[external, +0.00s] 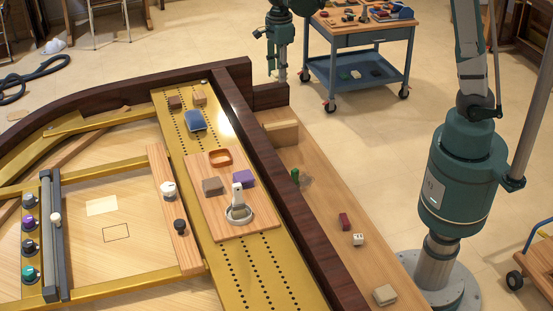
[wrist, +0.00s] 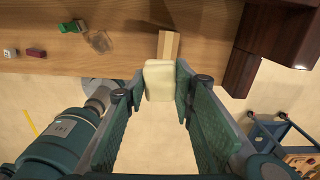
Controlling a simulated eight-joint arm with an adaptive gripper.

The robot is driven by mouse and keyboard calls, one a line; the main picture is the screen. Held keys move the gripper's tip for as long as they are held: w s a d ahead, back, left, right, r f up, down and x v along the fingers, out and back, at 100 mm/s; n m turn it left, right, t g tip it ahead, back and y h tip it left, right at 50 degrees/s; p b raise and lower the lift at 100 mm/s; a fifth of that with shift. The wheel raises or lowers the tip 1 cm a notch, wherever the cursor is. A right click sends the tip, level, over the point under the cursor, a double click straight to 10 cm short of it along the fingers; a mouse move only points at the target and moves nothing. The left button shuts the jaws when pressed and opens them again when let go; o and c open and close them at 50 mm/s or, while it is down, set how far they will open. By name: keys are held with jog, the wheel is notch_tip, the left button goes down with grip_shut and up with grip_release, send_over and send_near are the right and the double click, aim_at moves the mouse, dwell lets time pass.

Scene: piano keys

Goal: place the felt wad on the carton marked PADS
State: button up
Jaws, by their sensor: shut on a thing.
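My gripper (wrist: 158,84) is shut on a pale cream, block-shaped pad, which looks like the felt wad (wrist: 159,88). The wad sits between the two fingertips in the wrist view. In the external view my gripper (external: 281,77) hangs at the top, beyond the dark rim; the wad is too small to make out there. A tan box (external: 281,131) stands at the far end of the wooden ledge. It also shows just past the wad in the wrist view (wrist: 169,44), partly hidden by it. I cannot read the word PADS on anything.
The ledge (external: 320,205) also holds a green item (external: 295,175) beside a clear one, a red block (external: 344,221), a white block (external: 358,239) and a pale block (external: 385,294). A dark wooden rim (external: 290,190) runs alongside. A cart (external: 358,55) stands behind.

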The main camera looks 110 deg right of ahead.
jog(key=s+d, duration=0.2)
send_over(280, 126)
notch_tip(280, 126, down, 10)
jog(key=shift+s+f+m, duration=0.1)
jog(key=shift+f+m, duration=0.2)
jog(key=shift+f, duration=0.25)
jog(key=shift+f+b, duration=0.4)
jog(key=shift+f, duration=2.75)
jog(key=shift+f+b, duration=0.3)
jog(key=shift+f, duration=1.55)
jog(key=shift+f, duration=0.15)
